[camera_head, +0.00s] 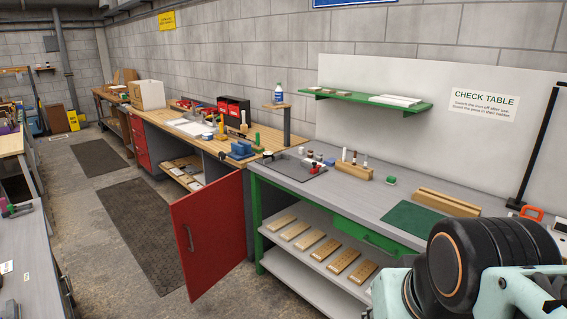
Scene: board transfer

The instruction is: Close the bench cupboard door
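The red cupboard door (213,238) stands wide open and sticks out from the wooden-topped bench (165,113) into the walkway. A grey bar handle (189,238) is on its face toward the left. Its hinged edge is at the right, near the end of the green-framed check table. The open cupboard (190,182) shows a shelf with flat wooden pieces left of the door; part of the inside is hidden behind the door. Parts of my arm show at the bottom right, over the check table's front. My gripper is not in view.
The check table (340,202) stands right of the door, with several wooden boards (327,249) on its shelf. A dark mat (148,228) lies on the floor left of the door. Another grey bench (30,262) is at the left edge. The walkway between is clear.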

